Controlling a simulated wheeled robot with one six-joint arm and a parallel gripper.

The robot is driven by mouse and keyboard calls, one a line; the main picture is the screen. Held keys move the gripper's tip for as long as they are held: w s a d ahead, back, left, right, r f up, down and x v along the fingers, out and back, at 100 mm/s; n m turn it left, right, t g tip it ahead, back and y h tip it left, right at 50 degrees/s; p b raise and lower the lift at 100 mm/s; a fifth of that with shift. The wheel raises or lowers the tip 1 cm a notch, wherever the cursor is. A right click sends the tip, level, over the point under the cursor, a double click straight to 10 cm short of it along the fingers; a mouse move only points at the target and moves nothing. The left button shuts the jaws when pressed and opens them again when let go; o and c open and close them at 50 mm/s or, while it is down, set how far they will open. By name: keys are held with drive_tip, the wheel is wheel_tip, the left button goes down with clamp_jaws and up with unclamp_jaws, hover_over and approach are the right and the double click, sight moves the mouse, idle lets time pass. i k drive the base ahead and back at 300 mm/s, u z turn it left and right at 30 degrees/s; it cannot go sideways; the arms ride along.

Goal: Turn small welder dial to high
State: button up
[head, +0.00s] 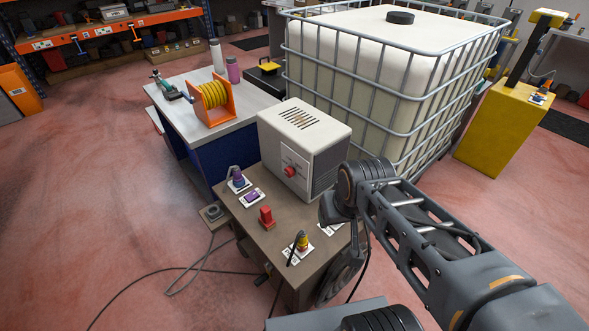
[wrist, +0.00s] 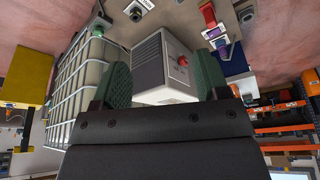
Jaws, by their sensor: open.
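The small welder (head: 305,132) is a pale box with a slotted top and a grey side, standing on a brown bench. Its red dial (head: 290,171) is on the light front panel; the dial's setting is too small to read. In the wrist view, which looks upside down, the welder (wrist: 152,78) and its red dial (wrist: 182,61) show beyond my gripper (wrist: 163,66). My gripper is open, with two green finger pads apart and nothing held. The dial appears between the fingers, nearer the right one, and apart from them. In the head view my arm hides the fingers.
Small devices, including a red one (head: 266,217) and a yellow one (head: 301,243), stand on the bench (head: 262,240) before the welder. A caged white tank (head: 385,70) stands close behind. An orange cable reel (head: 209,102) is on the left table. Cables lie on the floor.

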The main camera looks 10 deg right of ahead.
sight(290, 172)
drive_tip(key=u, duration=0.5)
drive_tip(key=k, duration=1.15)
drive_tip(key=u, duration=1.45)
drive_tip(key=i, duration=1.3)
drive_tip(key=z, duration=0.85)
drive_tip(key=i, duration=0.65)
drive_tip(key=z, duration=0.55)
